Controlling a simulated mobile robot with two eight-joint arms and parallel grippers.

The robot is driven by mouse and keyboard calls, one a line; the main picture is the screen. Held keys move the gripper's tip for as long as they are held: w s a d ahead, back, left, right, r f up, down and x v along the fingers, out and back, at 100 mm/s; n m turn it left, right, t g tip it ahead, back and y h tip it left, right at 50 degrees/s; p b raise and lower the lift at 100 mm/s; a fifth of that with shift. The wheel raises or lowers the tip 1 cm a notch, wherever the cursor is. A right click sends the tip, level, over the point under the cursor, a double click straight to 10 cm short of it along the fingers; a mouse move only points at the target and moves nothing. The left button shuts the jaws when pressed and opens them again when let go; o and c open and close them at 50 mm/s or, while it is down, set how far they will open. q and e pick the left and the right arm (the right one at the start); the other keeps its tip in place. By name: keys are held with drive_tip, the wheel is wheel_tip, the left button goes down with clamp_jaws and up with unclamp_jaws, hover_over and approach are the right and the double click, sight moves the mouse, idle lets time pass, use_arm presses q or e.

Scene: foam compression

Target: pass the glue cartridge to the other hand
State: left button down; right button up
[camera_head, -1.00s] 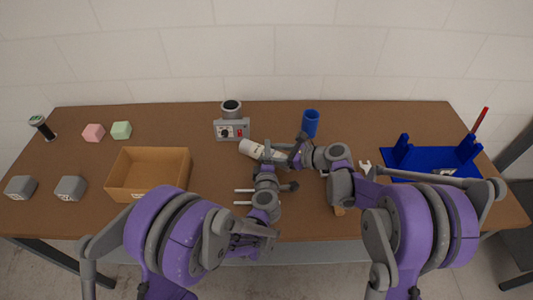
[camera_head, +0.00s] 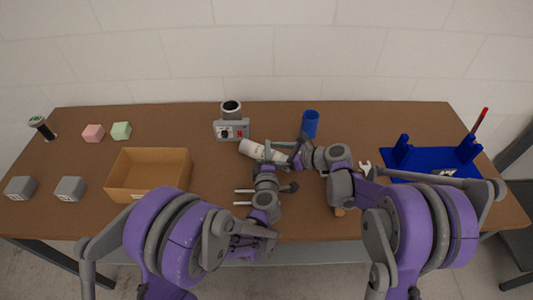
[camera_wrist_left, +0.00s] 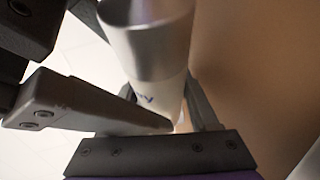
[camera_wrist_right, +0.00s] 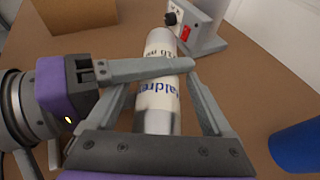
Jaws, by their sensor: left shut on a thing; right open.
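The glue cartridge (camera_head: 256,149) is a white tube with silver ends, held above the middle of the table. My left gripper (camera_head: 268,156) is shut on it; in the left wrist view the cartridge (camera_wrist_left: 160,90) stands between the fingers. My right gripper (camera_head: 294,150) is beside the left one. In the right wrist view the cartridge (camera_wrist_right: 160,82), with blue lettering, lies between the open right fingers (camera_wrist_right: 188,80). I cannot tell whether they touch it. Part of the tube is hidden by the grippers in the head view.
A grey device (camera_head: 231,130) stands behind the cartridge, and a blue cup (camera_head: 310,124) behind my right gripper. A blue rack (camera_head: 425,167) is on the right.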

sight(277, 154)
drive_tip(key=v, duration=0.8)
drive_tip(key=shift+d, duration=0.15)
drive_tip(key=s+d+n+h, duration=0.1)
drive_tip(key=s+n+h, duration=0.2)
drive_tip(key=s+n, duration=0.2)
drive_tip(key=s+d+n+h, duration=0.2)
drive_tip(key=s+n, duration=0.3)
drive_tip(key=s, duration=0.2)
drive_tip(key=s+d+n+h, duration=0.1)
drive_tip(key=s+n+h, duration=0.2)
drive_tip(key=s+n, duration=0.2)
drive_tip(key=shift+s+d+n+g+h, duration=0.3)
drive_tip(key=shift+s+d+n+g, duration=0.1)
drive_tip(key=shift+n, duration=0.1)
drive_tip(key=s+d+f+n+h, duration=0.2)
drive_tip(key=s+d+n+h, duration=0.1)
drive_tip(key=s+n, duration=0.4)
drive_tip(key=shift+d+n, duration=0.3)
drive_tip(key=shift+d, duration=0.05)
